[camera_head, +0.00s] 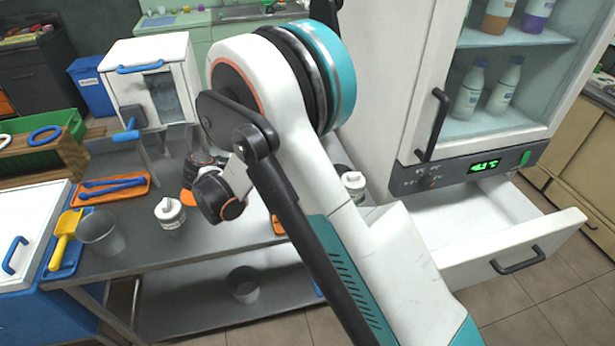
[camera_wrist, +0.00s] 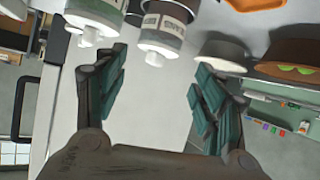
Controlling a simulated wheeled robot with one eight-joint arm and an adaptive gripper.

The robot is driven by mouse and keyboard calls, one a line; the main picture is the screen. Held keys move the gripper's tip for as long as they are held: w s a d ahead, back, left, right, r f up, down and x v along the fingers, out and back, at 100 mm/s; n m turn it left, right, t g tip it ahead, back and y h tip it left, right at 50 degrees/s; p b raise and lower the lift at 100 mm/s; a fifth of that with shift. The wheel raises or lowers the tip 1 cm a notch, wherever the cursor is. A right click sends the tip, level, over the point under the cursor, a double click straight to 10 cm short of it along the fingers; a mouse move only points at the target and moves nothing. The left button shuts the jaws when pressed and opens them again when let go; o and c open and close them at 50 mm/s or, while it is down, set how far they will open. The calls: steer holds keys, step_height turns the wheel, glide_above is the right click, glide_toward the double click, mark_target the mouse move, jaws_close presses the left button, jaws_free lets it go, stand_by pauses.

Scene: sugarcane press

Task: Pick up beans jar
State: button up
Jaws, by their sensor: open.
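In the wrist view, my gripper (camera_wrist: 158,62) is open, with its two teal-padded fingers apart and nothing between them. A white-lidded jar with a label (camera_wrist: 165,28) is beyond the fingertips, near the top middle. A second white-lidded jar (camera_wrist: 96,12) is to its left, cut by the top edge. The labels are too small to read, so I cannot tell which is the beans jar. In the head view, one white-lidded jar (camera_head: 170,214) stands on the grey table and another (camera_head: 354,186) stands right of my arm.
The grey table (camera_head: 125,252) also holds a grey cup (camera_head: 101,234) and an orange tray (camera_head: 112,190). A white cabinet (camera_head: 150,80) stands at its back. At right is a fridge with an open lower drawer (camera_head: 500,255). A brown bowl (camera_wrist: 285,62) shows in the wrist view.

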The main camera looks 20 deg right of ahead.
steer(key=shift+s+a+f+m+h, duration=0.2)
steer(key=shift+a+f+m+h, duration=0.15)
steer(key=shift+f, duration=0.3)
steer(key=shift+s+a+f+m+h, duration=0.15)
steer(key=shift+a+f+m, duration=0.1)
steer(key=shift+a+f, duration=0.3)
steer(key=b+x, duration=0.2)
steer(key=x, duration=0.6)
steer(key=shift+d+f, duration=0.2)
steer(key=shift+d, duration=0.1)
steer(key=b+x, duration=0.2)
steer(key=x, duration=0.3)
steer(key=shift+w+b, duration=0.2)
steer(key=shift+b, duration=0.2)
steer(key=c, duration=1.1)
steer(key=shift+o, duration=0.2)
steer(key=shift+r, duration=0.1)
